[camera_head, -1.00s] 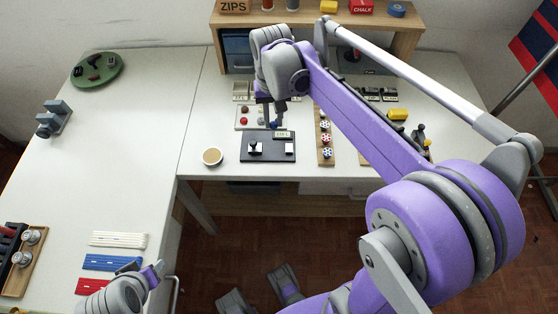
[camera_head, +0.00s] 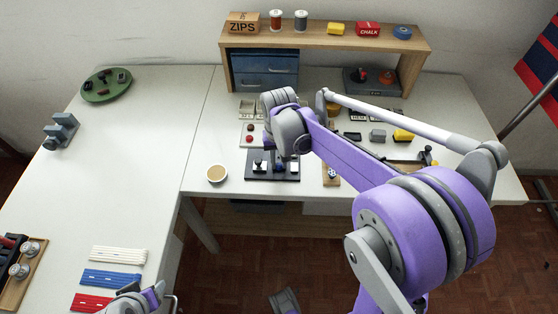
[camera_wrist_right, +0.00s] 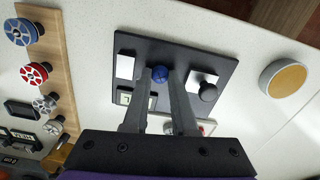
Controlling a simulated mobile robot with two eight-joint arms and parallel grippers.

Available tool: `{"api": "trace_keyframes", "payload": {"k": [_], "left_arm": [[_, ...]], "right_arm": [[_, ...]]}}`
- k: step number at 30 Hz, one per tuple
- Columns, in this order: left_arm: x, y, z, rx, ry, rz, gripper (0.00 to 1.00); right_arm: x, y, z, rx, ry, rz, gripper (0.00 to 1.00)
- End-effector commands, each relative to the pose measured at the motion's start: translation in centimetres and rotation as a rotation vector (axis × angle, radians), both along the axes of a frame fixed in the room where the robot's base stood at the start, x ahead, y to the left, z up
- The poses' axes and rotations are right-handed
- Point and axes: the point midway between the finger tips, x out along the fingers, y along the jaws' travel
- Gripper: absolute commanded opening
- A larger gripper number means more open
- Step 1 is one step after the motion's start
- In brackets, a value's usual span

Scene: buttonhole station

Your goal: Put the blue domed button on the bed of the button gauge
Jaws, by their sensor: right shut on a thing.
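The blue domed button (camera_wrist_right: 160,73) is between the fingertips of my right gripper (camera_wrist_right: 161,80) in the right wrist view. The gripper is shut on it, above the middle of the button gauge (camera_wrist_right: 190,42). The gauge is a black plate with two white squares, a small display and a black knob at one square; I cannot tell whether the button touches it. In the head view the gauge (camera_head: 256,174) is partly hidden by my right wrist and gripper (camera_head: 276,160). My left gripper (camera_head: 153,296) is low at the left, its fingers too small to read.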

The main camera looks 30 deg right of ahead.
Motion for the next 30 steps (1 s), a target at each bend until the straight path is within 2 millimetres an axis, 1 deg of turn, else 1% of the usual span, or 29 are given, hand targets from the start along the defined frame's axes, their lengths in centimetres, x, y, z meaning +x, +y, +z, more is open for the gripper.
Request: {"api": "trace_keyframes", "payload": {"k": [7, 8, 9, 10, 18, 22, 26, 30], "left_arm": [[0.0, 0.0, -0.3, 0.0, 0.001, 0.0, 0.5], [0.0, 0.0, -0.3, 0.0, 0.001, 0.0, 0.5], [0.0, 0.0, -0.2, 0.0, 0.001, 0.0, 0.5], [0.0, 0.0, -0.2, 0.0, 0.001, 0.0, 0.5], [0.0, 0.0, -0.2, 0.0, 0.0, 0.0, 0.5], [0.0, 0.0, 0.2, 0.0, -0.001, 0.0, 0.5], [0.1, 0.0, 0.5, 0.0, -0.002, 0.0, 0.5], [0.1, 0.0, 0.9, 0.0, -0.003, 0.0, 0.5]], "right_arm": [[0.0, 0.0, -0.4, 0.0, 0.0, 0.0, 0.0], [0.0, 0.0, -0.3, 0.0, 0.0, 0.0, 0.29], [0.0, 0.0, -0.3, 0.0, 0.0, 0.0, 0.36], [0.0, 0.0, -0.3, 0.0, 0.0, 0.0, 0.38], [0.0, 0.0, -0.2, 0.0, 0.0, 0.0, 0.38], [0.0, 0.0, 0.7, 0.0, 0.0, 0.0, 0.38], [0.0, 0.0, 3.0, 0.0, 0.0, -0.001, 0.38], [0.0, 0.0, 6.1, 0.0, 0.0, -0.001, 0.38]]}}
